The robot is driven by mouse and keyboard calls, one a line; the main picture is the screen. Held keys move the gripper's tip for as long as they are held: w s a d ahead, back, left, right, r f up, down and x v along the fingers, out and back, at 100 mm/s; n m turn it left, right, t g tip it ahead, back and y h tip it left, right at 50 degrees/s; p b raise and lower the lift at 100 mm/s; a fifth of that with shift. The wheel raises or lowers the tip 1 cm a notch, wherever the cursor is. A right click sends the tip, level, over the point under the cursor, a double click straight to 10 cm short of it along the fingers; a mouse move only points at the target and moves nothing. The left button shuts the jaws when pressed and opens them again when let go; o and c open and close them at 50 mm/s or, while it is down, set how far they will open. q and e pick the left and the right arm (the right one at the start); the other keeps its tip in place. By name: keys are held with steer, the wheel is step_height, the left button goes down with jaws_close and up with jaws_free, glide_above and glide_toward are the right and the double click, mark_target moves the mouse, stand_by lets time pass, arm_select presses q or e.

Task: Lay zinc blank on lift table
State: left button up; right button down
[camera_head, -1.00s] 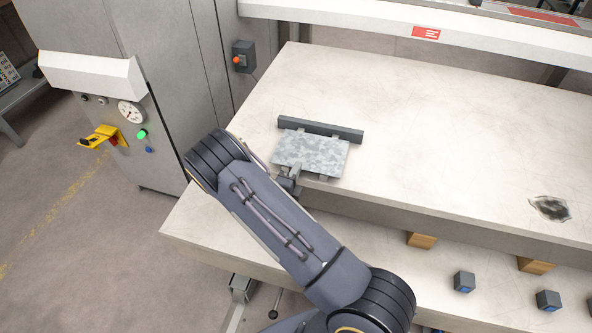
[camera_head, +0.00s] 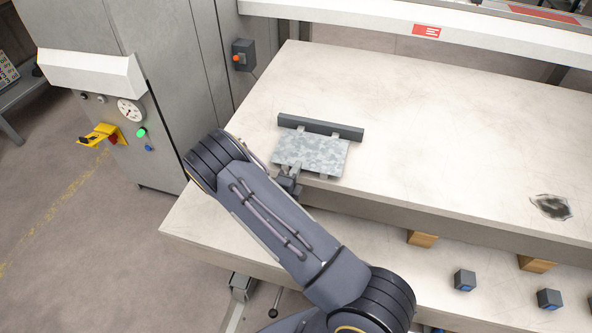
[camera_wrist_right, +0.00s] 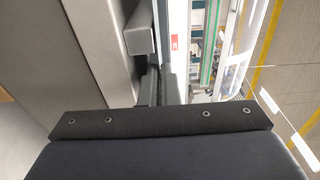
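The zinc blank (camera_head: 310,154) is a small mottled grey sheet. In the head view it appears flat over the left near part of the large pale table (camera_head: 430,150), just in front of a dark grey bar (camera_head: 320,127). Small grey tabs show at its far and near edges. I cannot tell whether it touches the table. My right gripper (camera_head: 294,175) is at the blank's near edge and appears shut on it; the fingertips are small and partly hidden. Its dark fingers (camera_wrist_right: 160,86) also show in the right wrist view. My left gripper is not in view.
A grey cabinet (camera_head: 160,60) with a gauge and buttons stands left. A control box (camera_head: 243,56) is behind the table's left corner. A dark worn patch (camera_head: 550,207) lies right. A lower pale ledge (camera_head: 370,245) carries wooden blocks and dark cubes. The table's middle is clear.

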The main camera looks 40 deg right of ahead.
steer(key=shift+w+d, duration=0.45)
steer(key=shift+d, duration=0.1)
stand_by(0.7)
steer(key=c, duration=1.6)
jaws_free()
steer(key=shift+f, duration=0.1)
steer(key=shift+s+a, duration=0.15)
steer(key=shift+a, duration=0.05)
steer(key=v, duration=0.7)
steer(key=shift+s+a, duration=0.1)
